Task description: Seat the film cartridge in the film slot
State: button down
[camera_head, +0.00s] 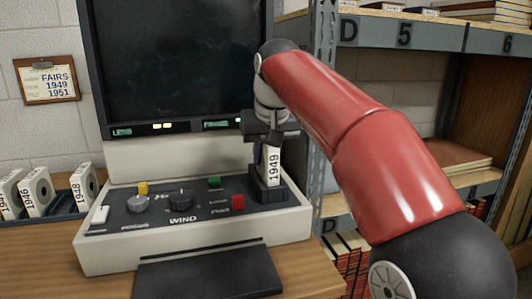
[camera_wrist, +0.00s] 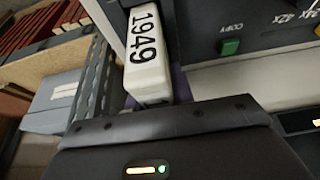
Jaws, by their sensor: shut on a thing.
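The film cartridge (camera_head: 274,167) is white with "1949" on its edge. It stands upright at the film slot (camera_head: 269,193), a dark holder on the right of the reader's panel, and its lower end is hidden by the holder's walls. I cannot tell how deep it sits. My gripper (camera_head: 270,135) is above the slot, shut on the cartridge's upper part; the fingers are mostly hidden. In the wrist view the cartridge (camera_wrist: 148,58) extends away from the dark gripper body, its "1949" face showing.
The reader's panel has knobs and a red button (camera_head: 238,202), with a dark screen (camera_head: 175,62) behind. A rack of cartridges (camera_head: 38,190) stands left. A metal shelf (camera_head: 420,38) with books is close on the right. A black plate (camera_head: 209,274) lies in front.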

jog(key=shift+f+b, duration=0.45)
jog(key=shift+f, duration=0.15)
jog(key=c, duration=1.5)
grip_release()
jog(key=shift+r, duration=0.1)
jog(key=shift+p+v, duration=1)
jog(key=shift+v, duration=4.2)
jog(key=shift+s+r, duration=0.15)
jog(key=shift+s, duration=0.05)
jog(key=shift+d, duration=0.1)
